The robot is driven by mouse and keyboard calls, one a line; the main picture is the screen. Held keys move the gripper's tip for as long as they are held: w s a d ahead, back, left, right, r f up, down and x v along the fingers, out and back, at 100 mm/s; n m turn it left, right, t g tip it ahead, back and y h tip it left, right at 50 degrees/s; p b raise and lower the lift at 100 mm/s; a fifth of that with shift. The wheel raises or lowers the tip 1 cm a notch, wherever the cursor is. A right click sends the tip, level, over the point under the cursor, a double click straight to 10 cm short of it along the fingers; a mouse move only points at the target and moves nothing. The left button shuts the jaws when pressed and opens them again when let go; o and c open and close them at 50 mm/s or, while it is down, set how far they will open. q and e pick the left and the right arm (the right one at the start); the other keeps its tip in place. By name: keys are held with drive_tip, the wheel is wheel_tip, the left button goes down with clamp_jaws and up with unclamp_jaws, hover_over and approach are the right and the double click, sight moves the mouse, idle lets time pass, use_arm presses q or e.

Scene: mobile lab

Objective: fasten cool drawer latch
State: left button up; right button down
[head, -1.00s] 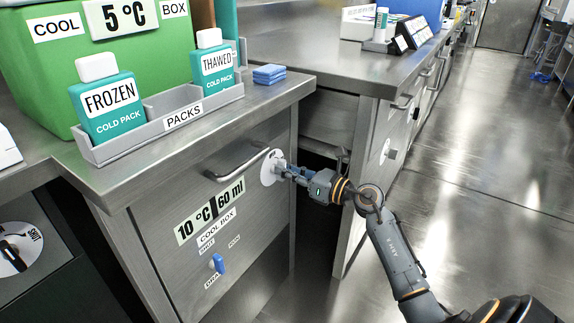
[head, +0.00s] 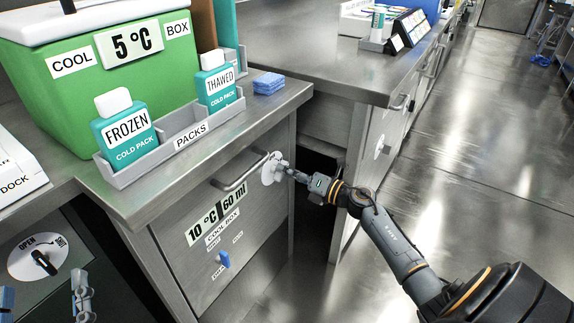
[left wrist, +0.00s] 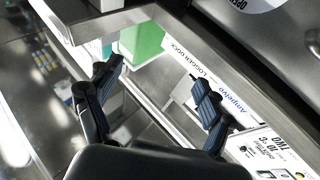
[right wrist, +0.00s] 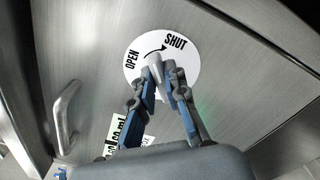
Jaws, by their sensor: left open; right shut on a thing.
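The cool drawer (head: 210,255) has a grey front labelled "10 °C 60 ml COOL BOX" and looks closed. Its latch is a grey lever (right wrist: 155,66) on a round white plate (head: 268,170) marked OPEN and SHUT with an arrow. My right gripper (head: 283,170) is shut on the lever; in the right wrist view (right wrist: 160,78) its fingers close from both sides. The lever's tip points up, between the two words. My left gripper (head: 82,292) is open and empty at the lower left; the left wrist view (left wrist: 158,92) shows its spread fingers.
A bar handle (head: 242,172) is left of the latch. A blue tab (head: 223,260) sits lower on the drawer front. The green cool box (head: 70,100) and a pack tray (head: 165,152) stand on top. Another dial (head: 38,258) is at lower left.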

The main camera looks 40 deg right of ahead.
use_arm(q)
wheel_tip(320, 180, down, 13)
drive_tip(key=s+a+g+y+p, duration=0.1)
drive_tip(key=a+g+y+p, duration=0.15)
drive_tip(key=g, duration=0.55)
drive_tip(key=s+a+f+g+y+p, duration=0.2)
drive_tip(key=s+a+f+g+p, duration=0.1)
drive_tip(key=s+f+g, duration=0.5)
drive_tip(key=shift+s+a+f+n+y, duration=0.35)
drive_tip(key=shift+s+a+f+n, duration=0.1)
drive_tip(key=shift+s, duration=1.1)
use_arm(e)
drive_tip(key=shift+d+f+m, duration=0.1)
drive_tip(key=shift+f+m, duration=0.05)
drive_tip(key=shift+m, duration=1.9)
drive_tip(key=shift+d+f+m, duration=0.1)
drive_tip(key=shift+f+m, duration=0.05)
drive_tip(key=shift+m, duration=1.9)
drive_tip(key=c, duration=1.4)
unclamp_jaws()
drive_tip(key=shift+o, duration=0.2)
drive_tip(key=shift+a, duration=0.1)
